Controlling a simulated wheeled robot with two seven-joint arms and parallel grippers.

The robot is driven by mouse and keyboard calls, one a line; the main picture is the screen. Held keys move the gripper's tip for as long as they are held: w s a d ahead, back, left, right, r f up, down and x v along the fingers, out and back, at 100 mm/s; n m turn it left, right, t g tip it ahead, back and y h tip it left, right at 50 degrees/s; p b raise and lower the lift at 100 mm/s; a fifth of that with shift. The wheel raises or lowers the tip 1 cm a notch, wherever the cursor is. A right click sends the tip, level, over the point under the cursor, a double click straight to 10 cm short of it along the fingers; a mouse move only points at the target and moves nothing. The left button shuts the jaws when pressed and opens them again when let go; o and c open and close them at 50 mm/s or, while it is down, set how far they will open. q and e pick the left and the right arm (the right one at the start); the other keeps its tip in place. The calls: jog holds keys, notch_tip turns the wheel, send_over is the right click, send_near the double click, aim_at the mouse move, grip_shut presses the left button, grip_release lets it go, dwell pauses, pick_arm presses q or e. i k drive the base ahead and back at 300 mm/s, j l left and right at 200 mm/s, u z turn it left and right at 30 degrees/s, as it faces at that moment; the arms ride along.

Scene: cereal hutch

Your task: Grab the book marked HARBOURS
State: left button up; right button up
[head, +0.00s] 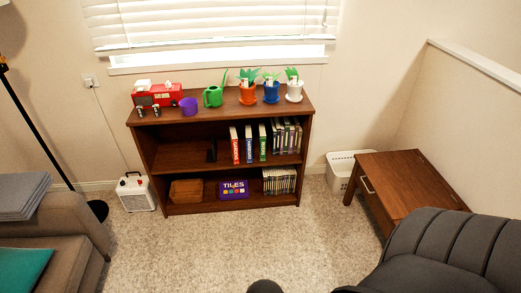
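Three thick books with coloured spines stand upright side by side on the middle shelf of the brown bookcase (180,152) in the head view. They are a red book (235,146), a blue book (249,144) and a green book (262,142). Their white spine lettering is very small; the blue one looks most like HARBOURS, but I cannot read it surely. Thin cases or books (287,135) stand just right of the green book. A dark bookend (211,151) stands left of the red book, with a gap between. Neither of my grippers is in view.
The bookcase top holds a red toy truck (158,95), purple mug (189,106), green watering can (213,96) and potted plants (271,92). A heater (136,193), sofa (50,235), side table (405,185) and dark chair (440,255) flank open carpet (215,245).

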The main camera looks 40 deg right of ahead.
aim_at(249, 129)
jog(key=i+l+z, duration=0.15)
jog(key=l, duration=0.25)
jog(key=l+z, duration=0.15)
jog(key=l, duration=0.25)
jog(key=i+l+z, duration=0.15)
jog(key=l, duration=0.2)
jog(key=i+l+z, duration=0.15)
jog(key=l, duration=0.25)
jog(key=i+l+z, duration=0.2)
jog(key=l, duration=0.15)
jog(key=i+l+z, duration=0.15)
jog(key=l, duration=0.15)
